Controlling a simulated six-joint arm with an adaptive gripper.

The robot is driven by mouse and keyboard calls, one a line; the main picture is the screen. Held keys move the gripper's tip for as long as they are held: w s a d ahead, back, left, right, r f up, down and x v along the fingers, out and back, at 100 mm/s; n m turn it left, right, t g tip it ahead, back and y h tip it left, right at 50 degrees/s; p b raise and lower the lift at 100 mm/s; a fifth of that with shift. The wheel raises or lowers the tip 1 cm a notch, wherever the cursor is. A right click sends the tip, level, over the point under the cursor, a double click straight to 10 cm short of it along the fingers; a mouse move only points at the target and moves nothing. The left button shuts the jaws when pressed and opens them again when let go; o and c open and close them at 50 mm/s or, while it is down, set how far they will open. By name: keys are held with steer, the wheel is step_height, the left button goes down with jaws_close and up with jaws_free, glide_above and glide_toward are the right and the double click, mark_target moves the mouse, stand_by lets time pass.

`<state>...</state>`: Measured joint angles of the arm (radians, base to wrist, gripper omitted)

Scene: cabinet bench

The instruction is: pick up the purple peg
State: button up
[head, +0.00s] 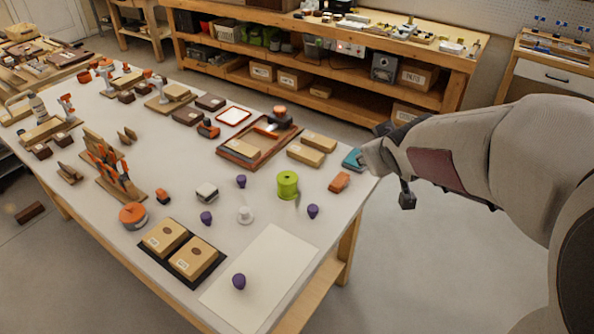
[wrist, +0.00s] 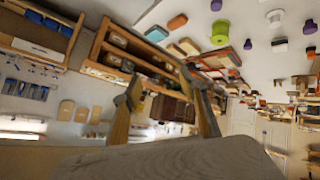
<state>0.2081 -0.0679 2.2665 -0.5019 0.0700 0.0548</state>
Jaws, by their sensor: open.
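Several purple pegs stand apart on the bench. In the head view one purple peg (head: 239,281) is on the white sheet, one (head: 313,211) is right of the green spool, one (head: 241,181) is left of it, and another (head: 206,218) is near the boxed blocks. In the head view my wrist is beyond the bench's right edge and the fingers are mostly hidden.
A green spool (head: 288,185), white pawn-like piece (head: 245,215), grey-white block (head: 207,192) and orange block (head: 339,182) stand among the pegs. A teal block (head: 353,159) is near my wrist. Two tan boxes (head: 165,237) sit on a dark base. The white sheet (head: 265,270) is mostly clear.

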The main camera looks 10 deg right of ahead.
steer(key=w+d+f+n+t+y, duration=0.1)
steer(key=w+d+f+n+y, duration=0.1)
steer(key=w+f, duration=0.55)
steer(key=n+y, duration=0.4)
steer(key=y, duration=0.7)
glide_toward(317, 213)
steer(key=shift+t, duration=0.4)
steer(key=x, duration=0.4)
steer(key=shift+w+d+f, duration=0.1)
steer(key=shift+w+d, duration=0.15)
steer(key=shift+w, duration=0.05)
steer(key=shift+s+a+f+y, duration=0.2)
steer(key=shift+s+f+y, duration=0.05)
steer(key=shift+s+y, duration=0.2)
steer(key=shift+x, duration=1.35)
